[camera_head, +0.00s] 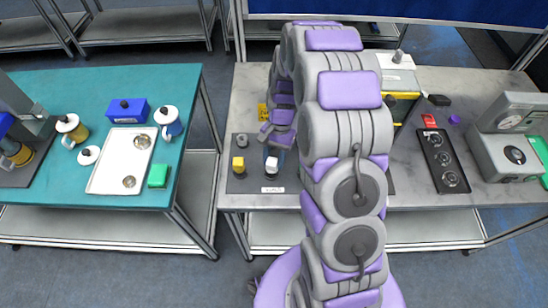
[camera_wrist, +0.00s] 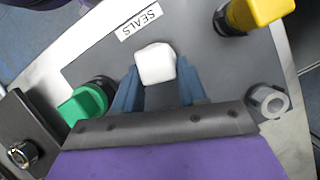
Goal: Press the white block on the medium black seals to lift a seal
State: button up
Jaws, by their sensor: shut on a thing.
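The white block (camera_wrist: 155,64) is gripped between the blue fingers of my gripper (camera_wrist: 158,82), over the dark mat (camera_wrist: 110,65) labelled SEALS. The white block also shows in the head view (camera_head: 271,165), near the mat's front edge, with my gripper (camera_head: 274,152) just behind it. The underside of the block is hidden, so I cannot tell whether it touches a seal. A yellow block (camera_wrist: 258,12) has a black round part at its end. A green block (camera_wrist: 84,103) also has a black round part beside it. I cannot tell which black parts are the medium seals.
A grey ring-shaped part (camera_wrist: 268,101) sits on the mat, right of my gripper. A black tray (camera_head: 428,140) with round parts lies farther right on the grey table (camera_head: 410,195). A teal table (camera_head: 60,190) with a metal tray (camera_head: 108,178) stands to the left.

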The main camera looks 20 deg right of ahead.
jog(key=shift+s, duration=0.1)
jog(key=shift+r, duration=0.2)
jog(key=shift+r+p, duration=1.6)
jog(key=shift+r, duration=1.65)
